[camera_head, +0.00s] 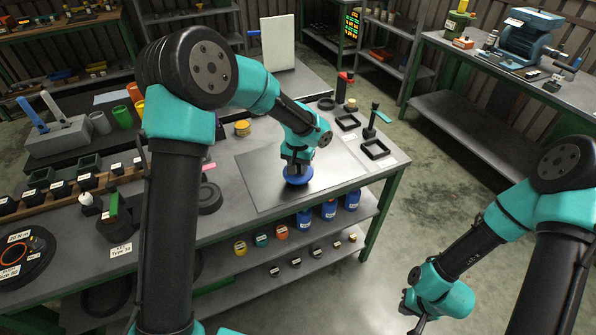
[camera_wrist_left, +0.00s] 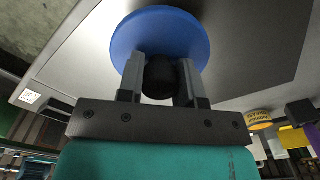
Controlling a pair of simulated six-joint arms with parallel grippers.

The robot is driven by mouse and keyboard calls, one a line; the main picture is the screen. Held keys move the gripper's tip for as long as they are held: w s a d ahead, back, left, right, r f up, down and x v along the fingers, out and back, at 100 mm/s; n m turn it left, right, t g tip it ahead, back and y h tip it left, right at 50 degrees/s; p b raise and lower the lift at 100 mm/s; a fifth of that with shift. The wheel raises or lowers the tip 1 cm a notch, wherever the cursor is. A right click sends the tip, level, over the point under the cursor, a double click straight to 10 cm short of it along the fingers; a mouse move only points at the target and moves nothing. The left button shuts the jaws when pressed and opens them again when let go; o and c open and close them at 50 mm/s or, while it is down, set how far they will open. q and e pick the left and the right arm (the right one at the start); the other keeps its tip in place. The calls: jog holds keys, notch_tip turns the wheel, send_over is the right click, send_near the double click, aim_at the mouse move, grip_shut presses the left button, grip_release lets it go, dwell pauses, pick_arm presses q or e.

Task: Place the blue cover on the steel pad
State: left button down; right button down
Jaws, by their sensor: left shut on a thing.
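The blue cover (camera_head: 299,178) is a round disc with a black knob on top. My left gripper (camera_head: 297,162) is shut on this knob, and the cover is at or just above the steel pad (camera_head: 262,188); I cannot tell whether it touches. In the left wrist view the blue cover (camera_wrist_left: 160,35) spreads beyond the two fingers (camera_wrist_left: 160,80), with the black knob between them. The steel pad is a flat shiny sheet on the workbench, and it also shows in the left wrist view (camera_wrist_left: 250,50). My right gripper (camera_head: 418,318) hangs low over the floor at the lower right, away from the bench.
A black ring (camera_head: 209,198) lies left of the pad. Black square frames (camera_head: 375,149) and a red-topped bottle (camera_head: 342,86) stand at the back right of the bench. Blue jars (camera_head: 329,209) sit on the shelf below. Most of the pad is clear.

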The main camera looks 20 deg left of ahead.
aim_at(298, 171)
pick_arm(q)
jog(key=shift+w, duration=0.25)
jog(key=shift+w+a, duration=0.1)
jog(key=shift+w+a+f, duration=0.1)
jog(key=shift+w, duration=0.2)
jog(key=shift+f, duration=1.7)
jog(key=shift+f, duration=0.1)
jog(key=c, duration=0.8)
grip_release()
jog(key=shift+f, duration=0.1)
notch_tip(298, 171, up, 12)
jog(key=shift+s+r, duration=0.1)
jog(key=shift+r, duration=0.1)
